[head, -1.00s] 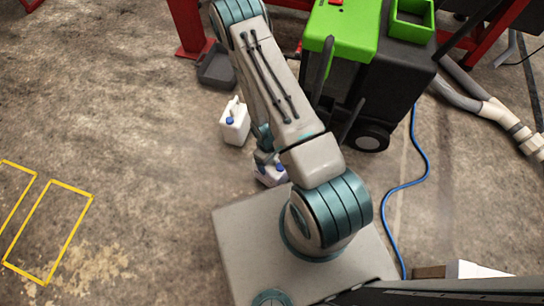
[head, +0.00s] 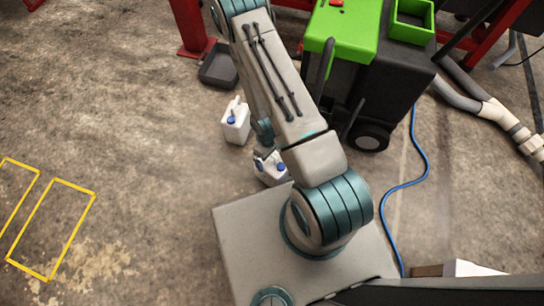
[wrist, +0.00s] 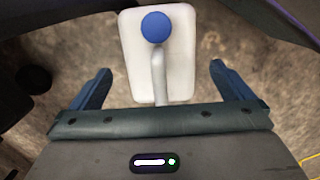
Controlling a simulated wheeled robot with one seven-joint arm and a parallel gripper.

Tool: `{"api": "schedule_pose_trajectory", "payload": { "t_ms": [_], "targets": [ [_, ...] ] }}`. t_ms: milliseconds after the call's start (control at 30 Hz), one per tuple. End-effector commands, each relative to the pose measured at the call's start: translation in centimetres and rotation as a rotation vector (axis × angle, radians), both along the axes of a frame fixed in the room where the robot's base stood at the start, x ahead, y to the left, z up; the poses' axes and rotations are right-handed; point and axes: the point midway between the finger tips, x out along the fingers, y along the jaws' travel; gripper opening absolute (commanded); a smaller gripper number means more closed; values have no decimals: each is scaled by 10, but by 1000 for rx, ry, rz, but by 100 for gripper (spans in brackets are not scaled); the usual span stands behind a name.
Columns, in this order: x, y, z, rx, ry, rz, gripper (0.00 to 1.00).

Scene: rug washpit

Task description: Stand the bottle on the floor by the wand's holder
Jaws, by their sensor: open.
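Two white bottles with blue caps are in the head view. One bottle (head: 236,123) stands on the floor left of my arm. The other bottle (head: 272,168) is nearer, just beyond the edge of my base and partly hidden by my arm. In the wrist view a white bottle (wrist: 178,62) with a blue cap and a handle is seen from above between my fingers. My gripper (wrist: 159,68) is open, with a gap on either side of that bottle. It appears to be the nearer one. I cannot make out the wand's holder.
A black and green cart (head: 386,85) stands right of my arm. A blue hose (head: 421,150) runs along the floor beside it. A dark tray (head: 218,66) lies by a red post (head: 187,30). Yellow floor outlines (head: 50,230) are at left, with open floor between.

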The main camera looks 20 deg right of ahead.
Motion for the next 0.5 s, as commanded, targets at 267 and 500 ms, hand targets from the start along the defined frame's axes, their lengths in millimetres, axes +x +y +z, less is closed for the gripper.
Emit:
{"api": "schedule_pose_trajectory", "payload": {
  "t_ms": [267, 500],
  "targets": [
    [7, 4, 65, 1, -4, 0, 100],
    [10, 5, 88, 0, -2, -2, 100]
  ]
}}
